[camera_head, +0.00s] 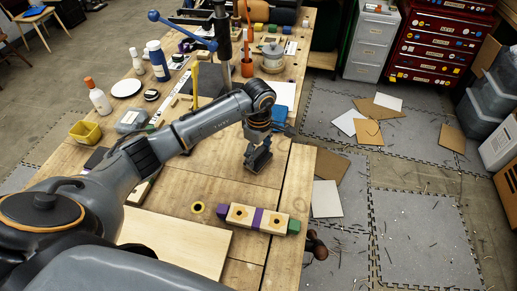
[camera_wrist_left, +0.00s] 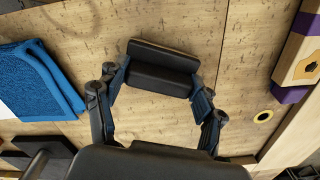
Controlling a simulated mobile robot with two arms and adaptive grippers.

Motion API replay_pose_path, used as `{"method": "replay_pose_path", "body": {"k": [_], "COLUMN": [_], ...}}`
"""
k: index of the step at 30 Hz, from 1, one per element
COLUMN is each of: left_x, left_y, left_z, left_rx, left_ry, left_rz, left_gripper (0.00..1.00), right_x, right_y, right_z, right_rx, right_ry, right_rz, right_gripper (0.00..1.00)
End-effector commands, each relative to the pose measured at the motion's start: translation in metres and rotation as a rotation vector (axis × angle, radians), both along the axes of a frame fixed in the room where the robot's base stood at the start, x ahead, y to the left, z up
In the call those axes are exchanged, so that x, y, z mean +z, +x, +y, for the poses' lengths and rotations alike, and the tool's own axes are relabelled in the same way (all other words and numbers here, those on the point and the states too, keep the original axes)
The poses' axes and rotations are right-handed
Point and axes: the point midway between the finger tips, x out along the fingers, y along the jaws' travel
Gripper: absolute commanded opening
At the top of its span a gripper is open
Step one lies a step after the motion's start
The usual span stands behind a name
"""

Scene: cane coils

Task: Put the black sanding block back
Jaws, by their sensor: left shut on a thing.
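The black sanding block (camera_wrist_left: 162,68) is a dark, rounded-edged block between the fingertips of my left gripper (camera_wrist_left: 160,92) in the left wrist view. The fingers are shut on its two ends. In the head view my left gripper (camera_head: 258,160) points down over the middle of the wooden workbench (camera_head: 225,170). The block there is hard to tell apart from the dark fingers. It is at or close above the bench top; I cannot tell whether it touches. My right gripper is not in view.
A wooden block with purple bands (camera_head: 258,218) and a yellow ring (camera_head: 197,207) lie in front of the gripper. A folded blue cloth (camera_wrist_left: 40,80) lies to one side. The bench's right edge is near.

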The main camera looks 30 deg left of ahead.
Motion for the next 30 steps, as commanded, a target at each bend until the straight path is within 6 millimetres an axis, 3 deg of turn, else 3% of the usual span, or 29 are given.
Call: {"method": "replay_pose_path", "body": {"k": [12, 13, 16, 30], "left_x": [-0.0079, -0.0068, -0.0062, 0.0012], "left_y": [0.0002, 0.0002, -0.0001, 0.0011], "left_z": [0.0006, 0.0005, 0.0004, 0.0006], "left_rx": [0.0, 0.0, 0.0, 0.0], "left_ry": [0.001, 0.001, 0.0, -0.001], "left_rz": [-0.001, -0.001, -0.001, -0.004], "left_gripper": [0.43, 0.72, 0.91, 0.91], "right_x": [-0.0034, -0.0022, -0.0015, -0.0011], "right_y": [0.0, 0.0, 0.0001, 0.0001], "right_z": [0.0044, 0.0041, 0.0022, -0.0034], "right_rx": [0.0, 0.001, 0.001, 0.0], "right_ry": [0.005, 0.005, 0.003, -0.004], "right_rz": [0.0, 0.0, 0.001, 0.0], "right_gripper": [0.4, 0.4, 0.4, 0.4]}}
